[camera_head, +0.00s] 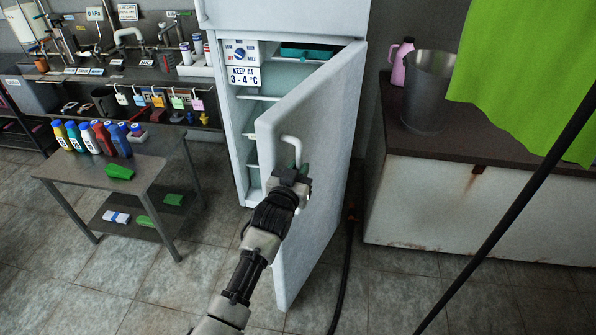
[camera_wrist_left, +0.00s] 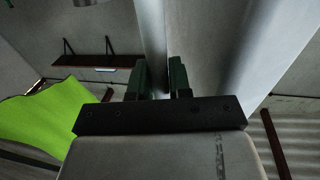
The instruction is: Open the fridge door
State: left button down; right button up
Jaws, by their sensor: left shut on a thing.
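The white fridge (camera_head: 232,120) stands at the centre back in the head view. Its door (camera_head: 325,140) is hinged on the right and stands partly open, swung out toward me, with shelves showing inside. The white handle (camera_head: 295,142) is on the door's outer face near its free edge. My left gripper (camera_head: 297,172) is at the lower part of the handle, shut on it. In the left wrist view its two dark fingers (camera_wrist_left: 162,78) stand on either side of the pale handle bar (camera_wrist_left: 153,40). The right gripper is not in view.
A metal table (camera_head: 150,165) with several bottles (camera_head: 88,138) and green packs stands left of the fridge. A counter (camera_head: 470,205) with a metal bucket (camera_head: 428,92) and pink jug (camera_head: 401,62) is on the right. A green sheet (camera_head: 530,75) hangs at upper right.

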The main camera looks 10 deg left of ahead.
pick_arm(q)
jog(key=c, duration=1.4)
grip_release()
jog(key=shift+w+r, duration=0.15)
jog(key=shift+r, duration=0.25)
jog(key=o, duration=0.3)
jog(key=shift+w+d+f, duration=0.15)
jog(key=shift+w+f, duration=0.05)
jog(key=shift+f, duration=0.1)
jog(key=shift+o, duration=0.2)
jog(key=s+a+b, duration=0.1)
jog(key=s+a, duration=0.1)
jog(key=s, duration=0.8)
jog(key=shift+s, duration=0.4)
jog(key=shift+c, duration=0.3)
